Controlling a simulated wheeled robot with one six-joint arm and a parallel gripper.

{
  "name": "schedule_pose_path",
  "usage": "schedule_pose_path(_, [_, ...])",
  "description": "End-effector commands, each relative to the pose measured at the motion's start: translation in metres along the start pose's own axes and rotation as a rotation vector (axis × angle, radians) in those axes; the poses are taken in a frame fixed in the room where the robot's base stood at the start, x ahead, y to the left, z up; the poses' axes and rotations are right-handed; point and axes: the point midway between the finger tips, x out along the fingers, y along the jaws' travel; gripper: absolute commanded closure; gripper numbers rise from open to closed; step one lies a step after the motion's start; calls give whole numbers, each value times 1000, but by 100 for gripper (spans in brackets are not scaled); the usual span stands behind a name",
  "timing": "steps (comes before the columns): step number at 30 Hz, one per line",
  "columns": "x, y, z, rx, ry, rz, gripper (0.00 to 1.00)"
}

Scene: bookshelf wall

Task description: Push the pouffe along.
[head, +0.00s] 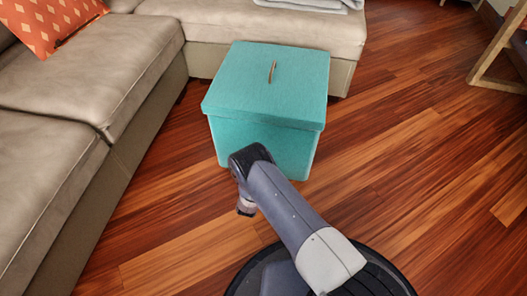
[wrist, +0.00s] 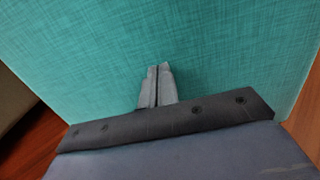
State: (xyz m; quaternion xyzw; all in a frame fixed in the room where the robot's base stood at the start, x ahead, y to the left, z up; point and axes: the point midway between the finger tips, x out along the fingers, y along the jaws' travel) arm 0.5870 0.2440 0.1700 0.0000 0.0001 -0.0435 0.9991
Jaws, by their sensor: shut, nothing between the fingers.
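The pouffe (head: 266,90) is a teal, fabric-covered cube with a lid and a small tan strap on top. It stands upright on the wooden floor in the head view, in the inner corner of the sofa. Its teal side (wrist: 230,60) fills most of the wrist view. My gripper (wrist: 158,68) is shut and empty, with its fingertips pointing at that side. They are close to the fabric; I cannot tell whether they touch it.
A beige sofa (head: 75,80) runs along the left, and its other section (head: 270,32) lies behind the pouffe, close to it. An orange cushion (head: 48,22) lies on the sofa. Wooden furniture legs (head: 490,68) stand at the upper right. The floor (head: 410,140) right of the pouffe is clear.

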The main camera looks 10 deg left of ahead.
Motion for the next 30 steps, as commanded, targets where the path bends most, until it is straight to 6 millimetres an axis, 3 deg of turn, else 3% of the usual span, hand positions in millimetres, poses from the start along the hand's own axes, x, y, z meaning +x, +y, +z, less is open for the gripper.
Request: schedule_pose_path(30, [64, -1, 2, 4, -5, -5, 100])
